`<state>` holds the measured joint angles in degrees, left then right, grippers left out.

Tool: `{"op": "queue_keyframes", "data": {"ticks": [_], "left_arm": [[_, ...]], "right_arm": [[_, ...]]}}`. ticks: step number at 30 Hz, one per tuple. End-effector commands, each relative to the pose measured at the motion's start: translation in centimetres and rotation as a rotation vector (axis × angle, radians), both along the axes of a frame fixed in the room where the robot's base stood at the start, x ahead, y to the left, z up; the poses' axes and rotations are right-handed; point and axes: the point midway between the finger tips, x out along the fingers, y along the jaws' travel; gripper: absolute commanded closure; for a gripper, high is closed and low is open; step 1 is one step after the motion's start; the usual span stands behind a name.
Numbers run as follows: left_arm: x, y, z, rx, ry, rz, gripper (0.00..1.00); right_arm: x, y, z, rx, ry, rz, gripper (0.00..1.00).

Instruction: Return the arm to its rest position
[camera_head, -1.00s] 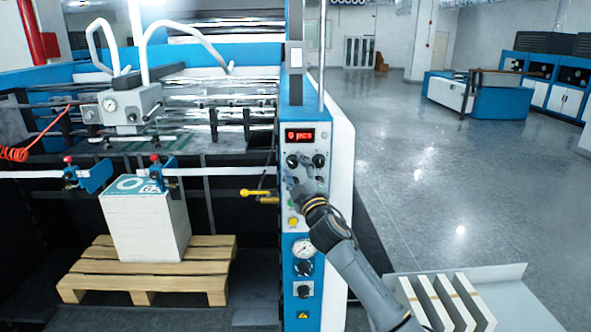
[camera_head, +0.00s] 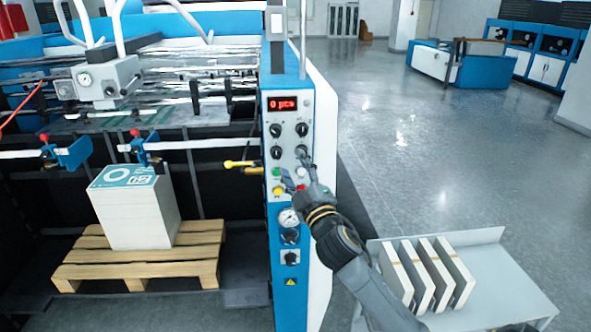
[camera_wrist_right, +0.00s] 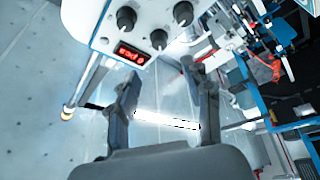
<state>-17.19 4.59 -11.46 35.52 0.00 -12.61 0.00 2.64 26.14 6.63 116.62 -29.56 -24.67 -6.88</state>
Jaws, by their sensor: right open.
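My right gripper (camera_head: 298,172) is in front of the control panel (camera_head: 290,95) of the blue and white machine, near its knobs and buttons. In the right wrist view the two fingers of my right gripper (camera_wrist_right: 165,90) stand apart with nothing between them. The panel with its black knobs (camera_wrist_right: 183,13) and lit red display (camera_wrist_right: 130,53) is beyond the fingers there. I cannot tell whether the gripper touches the panel. My left gripper is in neither view.
A stack of sheets (camera_head: 140,218) sits on a wooden pallet (camera_head: 85,272) at the left. A grey table (camera_head: 495,285) bearing several white blocks (camera_head: 425,270) is beside my right arm. The floor (camera_head: 430,150) at the right is open.

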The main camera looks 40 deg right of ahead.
Motion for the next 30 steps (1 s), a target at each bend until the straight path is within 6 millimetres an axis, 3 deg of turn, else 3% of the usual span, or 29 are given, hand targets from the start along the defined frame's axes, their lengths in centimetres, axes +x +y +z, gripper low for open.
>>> {"op": "queue_keyframes", "data": {"ticks": [20, 23, 25, 29, 30], "left_arm": [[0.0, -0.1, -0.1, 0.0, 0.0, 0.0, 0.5], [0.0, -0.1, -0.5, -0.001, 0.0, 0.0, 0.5], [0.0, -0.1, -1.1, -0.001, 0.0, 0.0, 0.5], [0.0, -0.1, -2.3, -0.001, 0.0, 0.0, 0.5], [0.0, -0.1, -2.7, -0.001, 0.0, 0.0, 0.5]], "right_arm": [[-0.3, 0.1, -0.5, 0.003, 0.006, 0.0, 0.5], [0.2, -0.1, -3.1, 0.025, 0.045, 0.002, 0.5], [0.8, -0.3, -6.8, 0.058, 0.098, 0.004, 0.5], [1.5, -0.4, -16.2, 0.146, 0.235, 0.009, 0.5], [1.4, -0.3, -19.4, 0.176, 0.28, 0.009, 0.5]]}}
